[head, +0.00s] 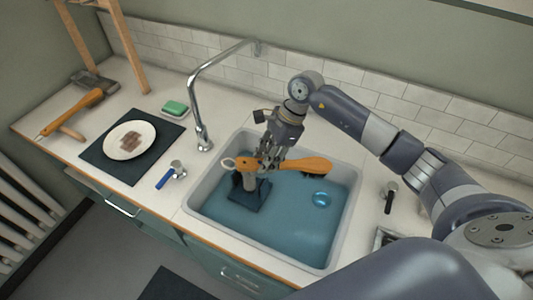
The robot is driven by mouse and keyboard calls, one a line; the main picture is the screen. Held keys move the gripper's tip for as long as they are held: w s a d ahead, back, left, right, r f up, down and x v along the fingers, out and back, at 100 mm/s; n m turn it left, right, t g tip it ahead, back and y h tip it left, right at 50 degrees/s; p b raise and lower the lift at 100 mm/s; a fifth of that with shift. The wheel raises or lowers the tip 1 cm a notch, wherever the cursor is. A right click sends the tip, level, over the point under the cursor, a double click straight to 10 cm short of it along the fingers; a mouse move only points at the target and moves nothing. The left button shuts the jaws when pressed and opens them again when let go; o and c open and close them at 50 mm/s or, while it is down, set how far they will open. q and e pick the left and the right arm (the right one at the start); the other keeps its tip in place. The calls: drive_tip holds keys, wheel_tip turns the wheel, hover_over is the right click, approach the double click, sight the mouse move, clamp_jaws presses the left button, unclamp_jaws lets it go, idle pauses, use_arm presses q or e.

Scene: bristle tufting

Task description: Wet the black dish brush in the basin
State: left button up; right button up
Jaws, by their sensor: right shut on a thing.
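The basin (343,245) is a grey sink set in the counter, holding blue water (290,225). My right gripper (268,162) is over the basin and shut on a brush (305,163) with an orange-brown wooden body. The brush lies roughly level, with a metal ring at its left end. The gripper fingers hide part of the handle. My left gripper is not in view.
A chrome tap (198,105) stands behind the basin's left side. A dark mat (105,165) with a white plate (130,139) lies to the left, near a green sponge (175,107). A blue-handled tool (166,178) lies left of the basin. Another wooden-handled tool (80,108) lies far left.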

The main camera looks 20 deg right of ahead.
drive_tip(key=shift+f, duration=0.5)
use_arm(q)
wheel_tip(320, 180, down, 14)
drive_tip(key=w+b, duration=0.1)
drive_tip(key=b, duration=1.2)
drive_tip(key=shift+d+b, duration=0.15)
drive_tip(key=shift+b, duration=0.25)
use_arm(e)
wheel_tip(320, 180, down, 16)
drive_tip(key=shift+r, duration=0.15)
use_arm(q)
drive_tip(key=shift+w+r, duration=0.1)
use_arm(e)
drive_tip(key=shift+w+r, duration=0.1)
drive_tip(key=shift+r+p, duration=3.95)
drive_tip(key=shift+r, duration=3.65)
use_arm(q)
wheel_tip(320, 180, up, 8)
use_arm(e)
drive_tip(key=shift+r, duration=0.4)
